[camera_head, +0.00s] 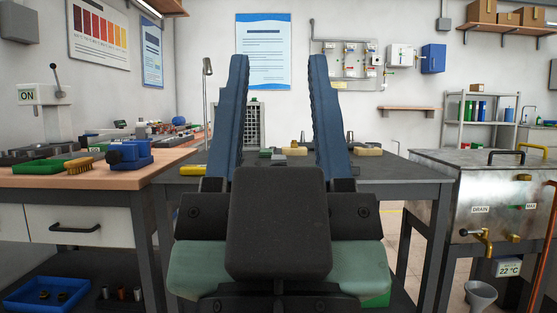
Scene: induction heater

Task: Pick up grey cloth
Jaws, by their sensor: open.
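My gripper (278,64) is large in the middle foreground. Its two blue ridged fingers point up and stand wide apart, with nothing between them. Between the fingers, beyond them, is the dark grey table (395,172). My gripper's body hides the middle and front of the table top.
A wooden bench (60,178) at left carries a blue vise (128,154), a brush (79,165) and a green tray (37,166). Beige blocks (367,150) lie on the table's back. A metal tank (482,185) with a tap stands at right, apart from the table.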

